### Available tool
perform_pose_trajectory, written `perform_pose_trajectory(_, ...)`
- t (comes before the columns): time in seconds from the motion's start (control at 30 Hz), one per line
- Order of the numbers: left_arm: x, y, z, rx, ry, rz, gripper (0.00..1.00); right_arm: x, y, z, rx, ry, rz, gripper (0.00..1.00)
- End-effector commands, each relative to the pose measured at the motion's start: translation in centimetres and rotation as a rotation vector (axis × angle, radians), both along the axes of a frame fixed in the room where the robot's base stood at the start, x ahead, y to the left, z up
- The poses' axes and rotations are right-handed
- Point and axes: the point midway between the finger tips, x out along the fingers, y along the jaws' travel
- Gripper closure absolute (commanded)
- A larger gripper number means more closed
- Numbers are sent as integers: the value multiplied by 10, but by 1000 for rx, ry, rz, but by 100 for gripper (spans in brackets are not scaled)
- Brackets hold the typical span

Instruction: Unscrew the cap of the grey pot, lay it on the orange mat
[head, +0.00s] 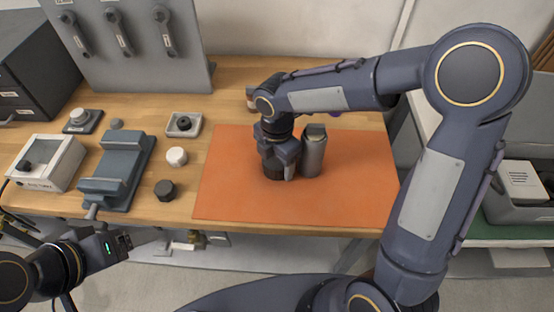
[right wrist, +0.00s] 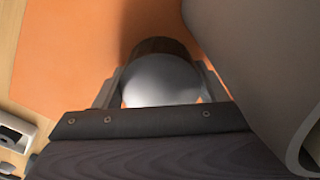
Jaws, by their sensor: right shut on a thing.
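The grey pot (head: 313,156) stands upright on the orange mat (head: 350,200), just right of my right gripper (head: 279,168). The right gripper points down over the mat, shut on a dark cap (head: 274,171), which is low and at or close to the mat surface; I cannot tell if it touches. In the right wrist view a pale rounded top with a dark ribbed edge (right wrist: 158,46) sits between the fingers. A large grey surface fills the right of that view. My left gripper (head: 140,240) is at the lower left, off the table's front edge; its jaw opening is unclear.
Left of the mat are a grey vise (head: 112,170), a white round knob (head: 177,156), a dark knob (head: 165,190), a small square tray (head: 183,124) and a white box (head: 46,165). A tool panel (head: 135,65) stands behind. The mat's right and front parts are clear.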

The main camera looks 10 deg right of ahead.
Motion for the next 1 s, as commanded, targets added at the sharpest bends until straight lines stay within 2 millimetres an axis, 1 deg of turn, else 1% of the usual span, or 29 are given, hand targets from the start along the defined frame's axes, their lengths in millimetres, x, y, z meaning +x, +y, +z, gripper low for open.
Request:
perform_pose_trajectory(0.17,0,0,-3,0,0,0,23,0,0,-4,0,1,1,62)
perform_pose_trajectory(0.2,0,0,-3,0,0,0,23,0,0,-4,0,0,1,32)
perform_pose_trajectory(0.33,0,0,-2,0,0,0,23,0,0,-3,0,1,1,15)
perform_pose_trajectory(0.37,0,0,-2,0,0,0,23,0,0,-3,0,1,1,13)
perform_pose_trajectory(0.6,0,0,-2,0,0,0,23,0,0,-3,0,1,1,13)
perform_pose_trajectory(0.73,0,0,1,0,0,0,23,0,0,6,1,-2,0,13)
perform_pose_trajectory(0.87,0,0,3,0,0,0,23,1,0,27,1,-4,0,13)
perform_pose_trajectory(1.0,0,0,5,0,0,0,23,1,0,59,2,-6,-1,13)
